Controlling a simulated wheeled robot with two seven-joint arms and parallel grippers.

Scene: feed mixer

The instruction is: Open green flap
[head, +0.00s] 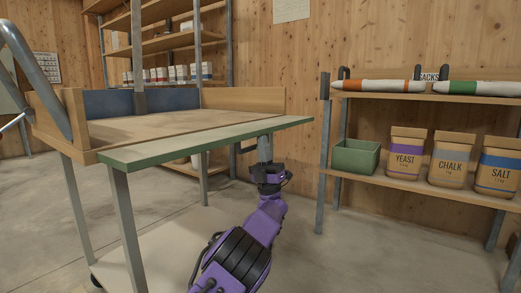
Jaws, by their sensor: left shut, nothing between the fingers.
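The green flap (205,139) is a long flat board lying about level along the near side of a wooden bench (150,126). Its right end reaches out toward the shelf. My left gripper (264,146), on the purple arm, points upward just below the flap's near edge, toward its right end. Its jaws are shut and empty. Whether the fingertips touch the flap's underside I cannot tell. My right gripper is not in view.
A shelf on the right holds a green bin (355,157), tubs marked yeast (406,158), chalk (450,164) and salt (497,168), with sacks (378,86) above. A grey metal leg (128,225) stands under the flap's left end. Bare floor lies between bench and shelf.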

